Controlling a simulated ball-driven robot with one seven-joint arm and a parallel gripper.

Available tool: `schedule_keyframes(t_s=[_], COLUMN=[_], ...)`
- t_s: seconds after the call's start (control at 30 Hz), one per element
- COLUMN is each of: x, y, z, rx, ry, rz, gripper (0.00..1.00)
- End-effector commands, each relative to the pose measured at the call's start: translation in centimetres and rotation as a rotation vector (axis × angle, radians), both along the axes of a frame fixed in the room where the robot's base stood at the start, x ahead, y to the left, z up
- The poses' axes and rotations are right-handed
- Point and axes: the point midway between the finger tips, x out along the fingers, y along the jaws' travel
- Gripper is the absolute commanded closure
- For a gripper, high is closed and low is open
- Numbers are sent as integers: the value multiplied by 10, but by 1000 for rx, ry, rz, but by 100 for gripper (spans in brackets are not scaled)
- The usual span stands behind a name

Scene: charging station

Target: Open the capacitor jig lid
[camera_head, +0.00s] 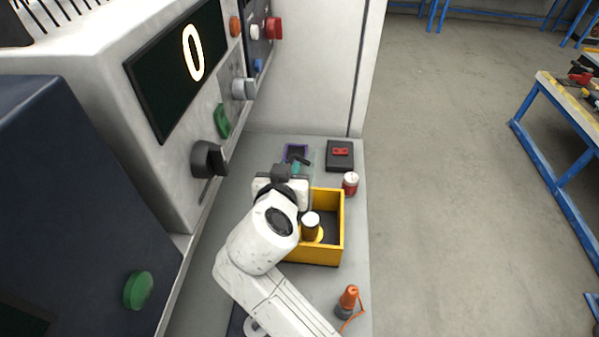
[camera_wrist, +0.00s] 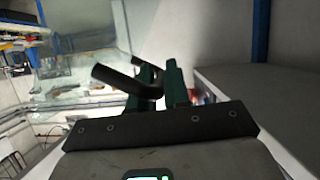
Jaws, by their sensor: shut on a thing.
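The capacitor jig (camera_head: 293,150), with a purple frame around a dark inside, is at the back of the grey bench in the head view, partly hidden behind my gripper (camera_head: 299,164). A pale, see-through panel, seemingly the jig lid (camera_head: 311,157), stands raised beside the gripper; its exact angle is hard to tell. In the wrist view my gripper (camera_wrist: 160,85) has its dark green fingers shut on a black bar-shaped handle (camera_wrist: 115,77). A clear sheet shows behind the handle. Where handle and lid join is unclear.
A red-and-white can (camera_head: 350,184), a black box with a red top part (camera_head: 340,154) and an orange tool (camera_head: 348,298) sit nearby. A control cabinet (camera_head: 130,120) rises on the left.

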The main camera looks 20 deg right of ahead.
Motion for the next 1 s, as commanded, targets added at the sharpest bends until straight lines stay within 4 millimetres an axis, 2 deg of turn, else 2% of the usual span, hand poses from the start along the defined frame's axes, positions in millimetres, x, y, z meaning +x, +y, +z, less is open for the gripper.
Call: schedule_keyframes(t_s=[0.2,0.63,0.67,0.7,0.87,1.0], x=[2,2,2,2,2,2], y=[8,9,9,9,9,8], z=[-2,-3,-4,-4,-3,-2], rx=[-42,-49,-48,-48,-48,-48], ry=[24,29,29,30,29,28], rz=[4,4,4,4,3,3], gripper=[100,100,82,79,63,62])
